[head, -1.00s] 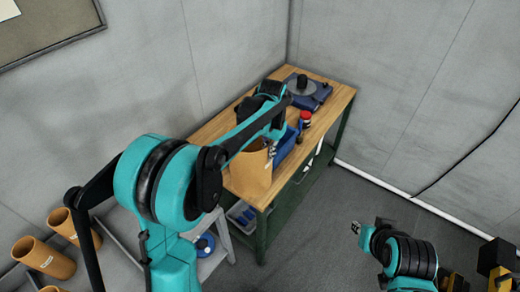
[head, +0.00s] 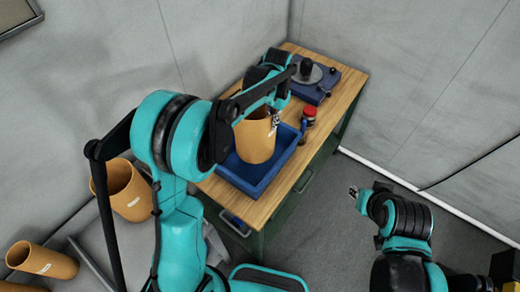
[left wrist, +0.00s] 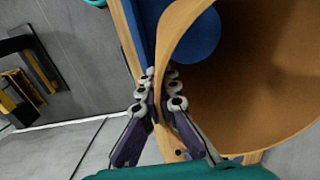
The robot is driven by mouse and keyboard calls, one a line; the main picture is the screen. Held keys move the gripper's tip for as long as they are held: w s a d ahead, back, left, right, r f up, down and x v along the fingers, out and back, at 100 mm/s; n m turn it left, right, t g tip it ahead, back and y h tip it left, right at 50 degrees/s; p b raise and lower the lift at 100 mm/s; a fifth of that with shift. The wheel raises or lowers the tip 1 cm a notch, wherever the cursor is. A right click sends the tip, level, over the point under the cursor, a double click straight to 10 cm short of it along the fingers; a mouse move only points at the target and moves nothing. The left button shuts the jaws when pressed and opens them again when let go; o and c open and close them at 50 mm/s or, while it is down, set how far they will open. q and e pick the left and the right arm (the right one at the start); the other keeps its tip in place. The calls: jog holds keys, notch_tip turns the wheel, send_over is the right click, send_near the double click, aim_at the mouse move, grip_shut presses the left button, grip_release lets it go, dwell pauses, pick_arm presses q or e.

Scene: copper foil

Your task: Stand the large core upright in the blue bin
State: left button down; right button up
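The large core (head: 256,142), a tan open tube, is held upright over the inside of the blue bin (head: 244,186) on the bench. Its lower end overlaps the bin's interior; I cannot tell whether it touches the floor. My left gripper (head: 274,121) is shut on the core's rim at the right side. In the left wrist view the fingers (left wrist: 160,92) pinch the wall of the core (left wrist: 255,75), and blue shows through its far opening. My right gripper (head: 354,192) is away from the bench over the floor, too small to read.
The wooden bench (head: 342,100) carries a blue device (head: 320,86) with a grey disc at the back and a red-capped jar (head: 309,113) close to the bin's right side. Grey walls close in behind the bench.

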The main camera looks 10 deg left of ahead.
aim_at(272, 138)
pick_arm(q)
notch_tip(272, 138, down, 9)
jog(key=shift+f, duration=0.15)
jog(key=shift+s+f+b, duration=0.1)
jog(key=shift+b, duration=0.3)
jog(key=c, duration=1.7)
grip_release()
